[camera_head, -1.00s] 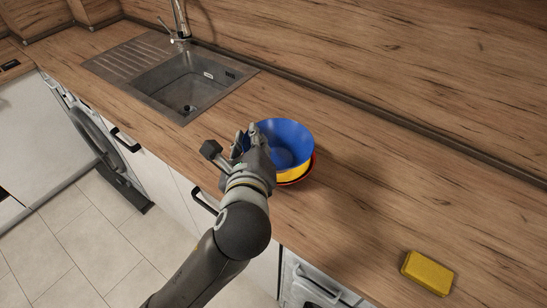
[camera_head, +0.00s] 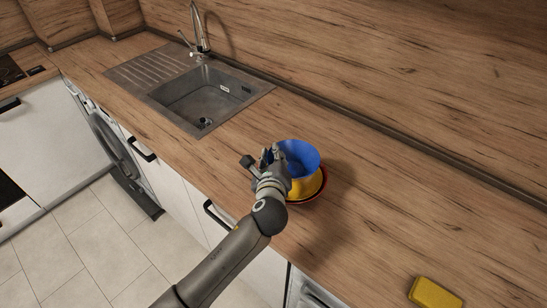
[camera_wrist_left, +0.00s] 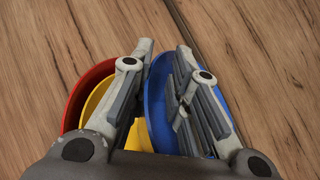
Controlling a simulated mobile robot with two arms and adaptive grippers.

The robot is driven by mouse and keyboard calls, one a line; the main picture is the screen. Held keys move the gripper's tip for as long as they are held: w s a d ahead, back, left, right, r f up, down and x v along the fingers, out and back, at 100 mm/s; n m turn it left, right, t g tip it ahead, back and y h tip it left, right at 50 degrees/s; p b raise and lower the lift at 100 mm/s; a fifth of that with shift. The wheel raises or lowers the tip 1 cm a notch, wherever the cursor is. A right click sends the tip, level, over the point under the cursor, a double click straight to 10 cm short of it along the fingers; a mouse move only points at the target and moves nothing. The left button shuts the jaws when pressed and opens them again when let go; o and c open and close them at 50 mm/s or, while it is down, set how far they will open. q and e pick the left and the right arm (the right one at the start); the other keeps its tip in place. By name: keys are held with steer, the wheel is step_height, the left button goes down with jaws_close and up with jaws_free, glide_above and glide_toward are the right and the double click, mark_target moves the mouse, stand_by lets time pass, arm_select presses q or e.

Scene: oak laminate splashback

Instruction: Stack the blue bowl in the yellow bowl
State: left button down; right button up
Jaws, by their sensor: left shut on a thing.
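The blue bowl (camera_head: 302,156) is in the grasp of my left gripper (camera_head: 272,158), which is shut on its left rim. The bowl looks tilted and overlaps the far part of the yellow bowl (camera_head: 309,187). I cannot tell whether the two touch. The yellow bowl sits in a red bowl (camera_head: 323,190) on the worktop. In the left wrist view, the wall of the blue bowl (camera_wrist_left: 156,98) lies between the fingers, with the yellow bowl (camera_wrist_left: 98,100) and red bowl (camera_wrist_left: 80,92) to the left. My right gripper is out of view.
A yellow sponge (camera_head: 434,294) lies at the front right of the wooden worktop (camera_head: 400,220). A sink (camera_head: 205,97) with a tap (camera_head: 200,30) is at the back left. The worktop right of the bowls is clear.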

arm_select(q)
steer(key=shift+f, duration=0.4)
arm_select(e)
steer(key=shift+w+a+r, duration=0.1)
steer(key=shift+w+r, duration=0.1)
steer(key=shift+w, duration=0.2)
arm_select(q)
steer(key=shift+f, duration=0.1)
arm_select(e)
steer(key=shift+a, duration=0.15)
arm_select(q)
steer(key=shift+f, duration=0.55)
steer(key=c, duration=1.4)
jaws_free()
steer(key=shift+o, duration=0.2)
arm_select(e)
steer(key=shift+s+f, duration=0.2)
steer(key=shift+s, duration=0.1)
